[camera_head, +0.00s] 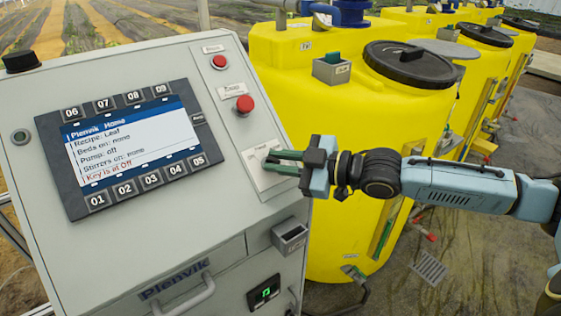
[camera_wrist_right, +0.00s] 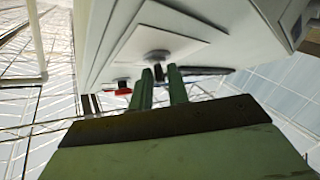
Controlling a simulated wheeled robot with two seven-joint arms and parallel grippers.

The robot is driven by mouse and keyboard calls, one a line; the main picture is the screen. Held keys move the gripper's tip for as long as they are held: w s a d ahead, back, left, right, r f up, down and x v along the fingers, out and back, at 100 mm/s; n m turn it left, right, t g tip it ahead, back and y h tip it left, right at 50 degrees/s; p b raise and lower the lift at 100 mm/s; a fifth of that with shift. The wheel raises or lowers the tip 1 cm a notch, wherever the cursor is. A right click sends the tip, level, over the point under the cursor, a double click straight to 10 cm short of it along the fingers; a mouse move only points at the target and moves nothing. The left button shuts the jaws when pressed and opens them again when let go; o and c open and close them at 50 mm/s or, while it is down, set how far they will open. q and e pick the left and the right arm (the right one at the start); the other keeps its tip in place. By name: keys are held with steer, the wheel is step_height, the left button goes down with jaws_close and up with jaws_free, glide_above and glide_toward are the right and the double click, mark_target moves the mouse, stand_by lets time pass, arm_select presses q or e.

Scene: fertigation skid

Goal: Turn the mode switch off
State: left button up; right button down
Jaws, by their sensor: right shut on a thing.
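The mode switch (camera_head: 266,158) sits on a pale plate at the right side of the grey control panel (camera_head: 150,60); its knob is mostly hidden by my fingers. My right gripper (camera_head: 272,161) reaches in from the right, its green fingers shut on the switch. In the right wrist view the dark switch (camera_wrist_right: 158,54) shows at the tips of my right gripper's fingers (camera_wrist_right: 160,75). The display (camera_head: 130,145) shows several lines; the last, in red, reads "Key is at Off". My left gripper is not in view.
A red mushroom button (camera_head: 244,104) and a smaller red button (camera_head: 219,61) sit above the switch plate. A small grey holder (camera_head: 289,235) juts out below. Large yellow tanks (camera_head: 335,120) stand close behind my right arm.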

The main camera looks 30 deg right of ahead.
stand_by(0.6)
steer(key=c, duration=1.5)
jaws_free()
steer(key=shift+c, duration=0.2)
steer(key=shift+s, duration=0.1)
steer(key=shift+b+v, duration=0.35)
steer(key=shift+v, duration=0.7)
steer(key=p+v, duration=0.6)
steer(key=v, duration=0.5)
steer(key=shift+p, duration=0.3)
steer(key=shift+d+r, duration=0.1)
steer(key=shift+r, duration=0.05)
